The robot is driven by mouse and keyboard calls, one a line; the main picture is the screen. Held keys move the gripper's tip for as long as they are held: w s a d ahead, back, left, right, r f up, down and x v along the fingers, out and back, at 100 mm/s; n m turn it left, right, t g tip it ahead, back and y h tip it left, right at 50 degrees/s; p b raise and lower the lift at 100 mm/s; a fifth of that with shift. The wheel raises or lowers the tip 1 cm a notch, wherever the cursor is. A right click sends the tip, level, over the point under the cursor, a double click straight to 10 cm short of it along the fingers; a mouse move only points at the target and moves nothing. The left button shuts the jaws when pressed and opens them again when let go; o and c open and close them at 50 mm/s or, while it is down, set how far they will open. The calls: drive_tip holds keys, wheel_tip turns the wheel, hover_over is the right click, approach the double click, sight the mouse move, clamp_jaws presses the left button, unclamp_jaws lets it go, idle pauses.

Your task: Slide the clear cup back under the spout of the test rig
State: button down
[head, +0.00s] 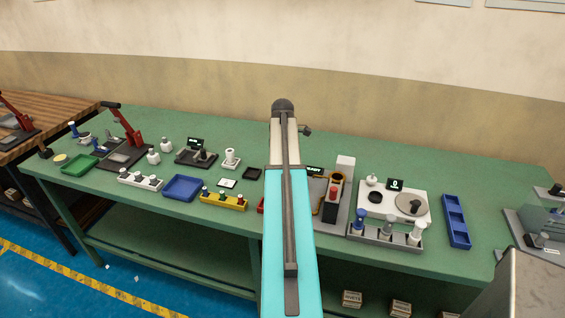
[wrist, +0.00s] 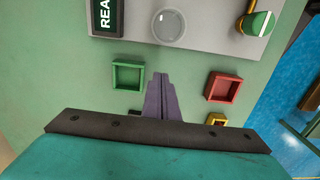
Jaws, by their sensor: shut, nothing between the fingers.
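The clear cup (wrist: 169,25) shows from above in the wrist view as a pale round shape with a light rim. It stands on the grey plate of the test rig (wrist: 215,15), near the plate's edge. My gripper (wrist: 161,76) is shut and empty, with its tips pointing toward the cup and a gap of bench between. I cannot make out the spout in the wrist view. In the head view the rig (head: 345,172) is partly behind my arm, and the cup and my gripper are hidden there.
In the wrist view a green tray (wrist: 115,75) lies left of my fingers and a red tray (wrist: 237,90) lies right. A READY display (wrist: 106,16) stands left of the cup, and a green-and-brass part (wrist: 260,24) right. The bench (head: 180,123) holds several other fixtures.

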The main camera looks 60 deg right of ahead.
drive_tip(key=shift+f, duration=0.9)
drive_tip(key=shift+s+f+p, duration=0.25)
drive_tip(key=shift+f+p, duration=0.1)
drive_tip(key=shift+p, duration=0.1)
drive_tip(key=s, duration=0.1)
drive_tip(key=s+d+p, duration=0.1)
drive_tip(key=shift+s+r, duration=0.1)
drive_tip(key=shift+s, duration=0.25)
drive_tip(key=shift+s+d, duration=0.1)
drive_tip(key=shift+s, duration=0.25)
drive_tip(key=shift+s, duration=0.15)
drive_tip(key=shift+s+d, duration=0.3)
drive_tip(key=shift+s, duration=0.65)
drive_tip(key=shift+s+d, duration=0.3)
drive_tip(key=shift+s, duration=0.65)
